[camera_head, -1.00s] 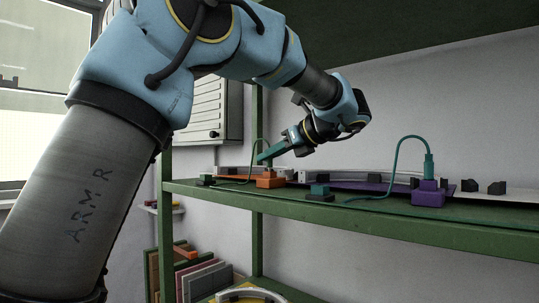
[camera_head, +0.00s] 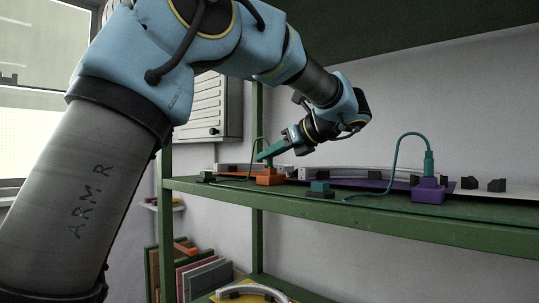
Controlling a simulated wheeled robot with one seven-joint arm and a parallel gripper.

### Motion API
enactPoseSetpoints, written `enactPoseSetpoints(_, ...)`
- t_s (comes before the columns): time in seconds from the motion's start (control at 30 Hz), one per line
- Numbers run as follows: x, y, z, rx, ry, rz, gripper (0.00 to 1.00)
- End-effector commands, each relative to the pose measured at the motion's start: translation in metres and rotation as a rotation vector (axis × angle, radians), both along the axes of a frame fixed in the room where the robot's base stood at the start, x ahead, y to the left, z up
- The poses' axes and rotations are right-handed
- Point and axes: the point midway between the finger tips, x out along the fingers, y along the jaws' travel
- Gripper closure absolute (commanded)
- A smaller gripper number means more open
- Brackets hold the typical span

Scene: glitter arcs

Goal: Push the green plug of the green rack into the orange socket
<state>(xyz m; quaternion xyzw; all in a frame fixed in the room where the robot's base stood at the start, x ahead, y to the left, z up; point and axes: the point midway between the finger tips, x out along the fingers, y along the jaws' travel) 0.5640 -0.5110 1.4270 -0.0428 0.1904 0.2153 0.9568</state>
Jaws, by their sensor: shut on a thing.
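My gripper (camera_head: 265,154) reaches in from the right above the left part of the green shelf, its teal fingers shut on the green plug (camera_head: 268,163). The fingers hide most of the plug. The orange socket (camera_head: 269,178) is directly below the plug, on the shelf. The plug looks upright over the socket; I cannot tell how deep it sits. A green cable (camera_head: 250,162) loops from the plug down left towards a small dark block with a green top (camera_head: 206,176).
A purple socket (camera_head: 428,192) with another green plug (camera_head: 429,163) and cable stands to the right. A green-topped dark block (camera_head: 320,190) sits between. Grey arcs (camera_head: 345,173) lie behind along the shelf (camera_head: 350,217). An upper shelf (camera_head: 420,25) hangs above my arm.

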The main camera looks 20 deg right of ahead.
Motion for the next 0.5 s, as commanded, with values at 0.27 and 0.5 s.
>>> enactPoseSetpoints(0.27,0.0,0.0,-0.0008,0.0,0.0,0.0,1.0)
enactPoseSetpoints(0.5,-0.0001,0.0,-0.0036,0.0,0.0,0.0,1.0)
